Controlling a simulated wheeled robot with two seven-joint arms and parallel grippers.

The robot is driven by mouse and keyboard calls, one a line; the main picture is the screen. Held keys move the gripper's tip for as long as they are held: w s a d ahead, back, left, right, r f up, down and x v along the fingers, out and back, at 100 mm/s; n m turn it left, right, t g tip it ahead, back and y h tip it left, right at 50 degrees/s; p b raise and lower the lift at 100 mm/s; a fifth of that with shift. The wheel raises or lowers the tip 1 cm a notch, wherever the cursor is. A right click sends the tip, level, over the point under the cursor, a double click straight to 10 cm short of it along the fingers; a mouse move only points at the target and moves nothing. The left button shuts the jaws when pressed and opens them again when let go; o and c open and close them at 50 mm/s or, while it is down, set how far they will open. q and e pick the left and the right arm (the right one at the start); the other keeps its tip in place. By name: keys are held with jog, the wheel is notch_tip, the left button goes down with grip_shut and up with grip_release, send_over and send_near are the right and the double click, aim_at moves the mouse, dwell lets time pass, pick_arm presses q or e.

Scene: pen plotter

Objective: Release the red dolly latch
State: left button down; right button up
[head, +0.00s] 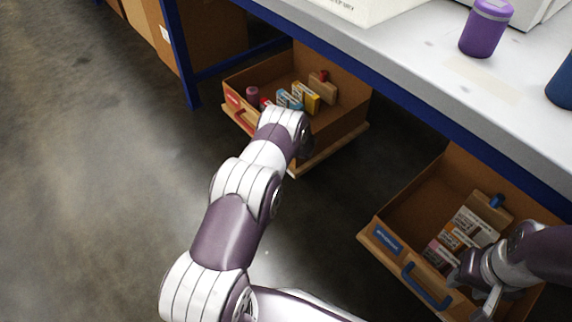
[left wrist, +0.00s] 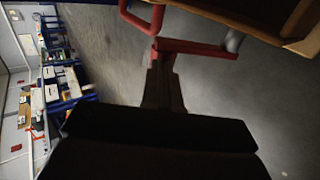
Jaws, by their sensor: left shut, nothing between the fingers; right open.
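The red-marked dolly (head: 345,140) is a cardboard-coloured box on a low base under the bench, with a red label (head: 233,98) and a red handle (head: 241,119). My left arm reaches over its front and hides its left gripper in the head view. In the left wrist view the shut, empty left gripper (left wrist: 163,58) is at a red bar (left wrist: 200,48), apparently the latch, beside the red handle (left wrist: 141,18). I cannot tell whether they touch. My right gripper (head: 482,290) is open at the blue-marked dolly's right front.
The blue-marked dolly (head: 400,215), with blue label and handle (head: 427,287), stands at the right and holds several small boxes. The bench (head: 425,60) carries a purple canister (head: 486,28). A blue bench leg (head: 180,55) stands at the left. The floor (head: 100,180) at left is clear.

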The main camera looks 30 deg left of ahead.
pick_arm(q)
jog(key=shift+w+a, duration=0.15)
jog(key=shift+a, duration=0.2)
jog(key=shift+a+r, duration=0.1)
dwell(0.3)
